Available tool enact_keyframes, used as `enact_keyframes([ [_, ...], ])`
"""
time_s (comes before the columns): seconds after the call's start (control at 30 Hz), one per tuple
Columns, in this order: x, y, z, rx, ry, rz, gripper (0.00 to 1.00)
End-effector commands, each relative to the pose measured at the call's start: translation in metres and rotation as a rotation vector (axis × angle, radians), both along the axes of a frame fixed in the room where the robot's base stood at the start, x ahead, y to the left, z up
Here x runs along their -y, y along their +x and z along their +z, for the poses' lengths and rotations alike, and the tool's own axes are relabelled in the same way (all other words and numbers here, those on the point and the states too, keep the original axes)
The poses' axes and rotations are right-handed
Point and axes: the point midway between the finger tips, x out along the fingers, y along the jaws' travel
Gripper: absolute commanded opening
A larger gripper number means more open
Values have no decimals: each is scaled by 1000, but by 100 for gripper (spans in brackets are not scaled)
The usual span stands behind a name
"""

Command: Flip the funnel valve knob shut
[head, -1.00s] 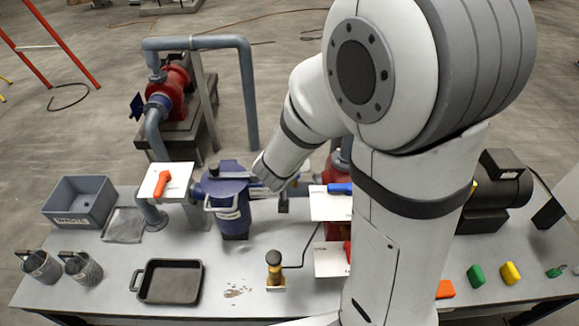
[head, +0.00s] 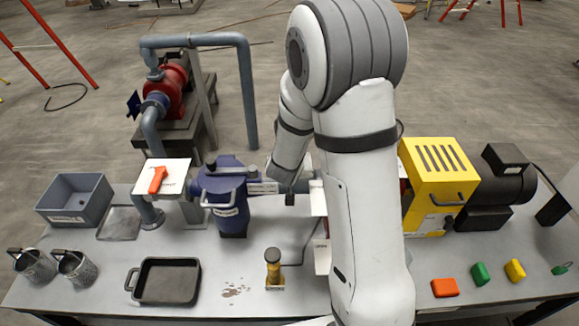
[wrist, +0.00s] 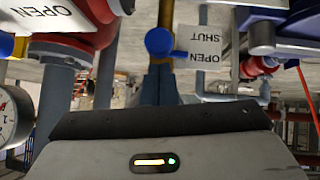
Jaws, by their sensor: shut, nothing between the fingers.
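In the head view my arm hides the knob, and the fingertips are not clear beside the blue vessel (head: 228,219).
An orange handle (head: 158,179) lies on a white plate at the left. A yellow box (head: 436,182) and black motor (head: 500,205) stand at the right. A gauge (wrist: 12,117) is at the wrist view's left.

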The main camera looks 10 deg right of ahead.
Motion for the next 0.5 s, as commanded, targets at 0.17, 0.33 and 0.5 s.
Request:
enact_keyframes([
  [0.17, 1, 0, -5, -1, 1, 1, 0],
  [0.33, 1, 0, -5, 0, 1, 1, 0],
  [0.5, 0, 0, -10, -1, 0, 1, 0],
])
